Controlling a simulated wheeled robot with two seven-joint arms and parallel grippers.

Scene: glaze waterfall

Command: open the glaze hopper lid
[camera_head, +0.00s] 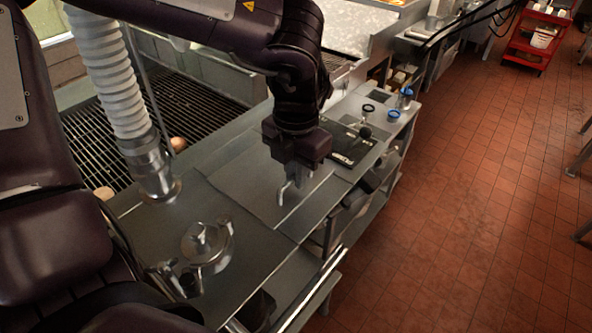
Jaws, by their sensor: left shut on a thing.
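The glaze hopper lid (238,178) appears as a flat grey steel panel in the bench top, in the middle of the head view. It looks level with the bench; I cannot tell whether its edge is raised. A small bright metal handle (283,196) stands on it. My left gripper (286,182) reaches down from above and is shut on the handle. The gripper body hides the handle's upper part and some of the lid. My right gripper is not in view.
A round metal lidded vessel (207,246) stands at the near left. A white ribbed hose (108,75) ends in a metal fitting beside the lid. A dark grating (190,108) lies behind. Small items, including a blue ring (394,114), sit farther right. The tiled floor (470,200) is open.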

